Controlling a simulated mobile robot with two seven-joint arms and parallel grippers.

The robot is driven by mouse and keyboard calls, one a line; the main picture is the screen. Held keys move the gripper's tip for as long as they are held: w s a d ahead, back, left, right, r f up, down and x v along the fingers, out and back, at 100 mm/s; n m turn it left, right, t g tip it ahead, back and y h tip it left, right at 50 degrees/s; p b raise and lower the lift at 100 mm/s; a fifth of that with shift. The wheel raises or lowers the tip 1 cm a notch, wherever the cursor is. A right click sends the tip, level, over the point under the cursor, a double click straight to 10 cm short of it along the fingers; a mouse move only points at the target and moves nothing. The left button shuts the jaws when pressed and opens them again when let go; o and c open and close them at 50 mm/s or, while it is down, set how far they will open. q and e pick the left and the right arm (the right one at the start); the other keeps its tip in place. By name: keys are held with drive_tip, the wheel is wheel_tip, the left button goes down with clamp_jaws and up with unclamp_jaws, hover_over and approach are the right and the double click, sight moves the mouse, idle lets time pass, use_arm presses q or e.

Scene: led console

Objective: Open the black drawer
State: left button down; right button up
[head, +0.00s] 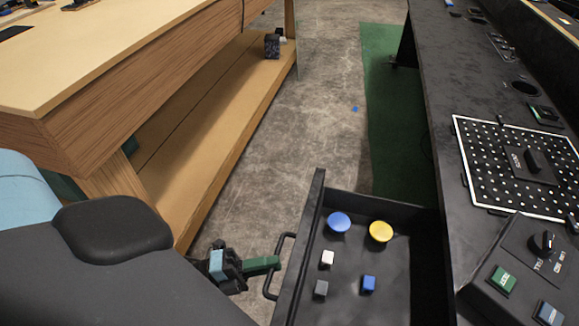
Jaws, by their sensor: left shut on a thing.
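The black drawer (313,225) stands pulled out of the black console, and its inside shows. Its black bar handle (269,285) is on the drawer's left face. My left gripper (270,263) comes in from the left with its green fingertip at the handle, and is shut on it. The exact contact is small and partly hidden. My right gripper is not in view.
In the drawer lie a blue disc (339,221), a yellow disc (381,231) and several small blocks. The console (425,110) with knobs and buttons runs along the right. A wooden bench (110,60) stands left. Concrete floor (320,90) lies between.

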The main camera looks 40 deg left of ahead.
use_arm(q)
drive_tip(key=shift+s+a, duration=0.25)
drive_tip(key=shift+a, duration=0.35)
drive_tip(key=c, duration=1.5)
unclamp_jaws()
drive_tip(key=v, duration=0.8)
drive_tip(key=shift+b, duration=0.3)
drive_tip(key=shift+d, duration=0.1)
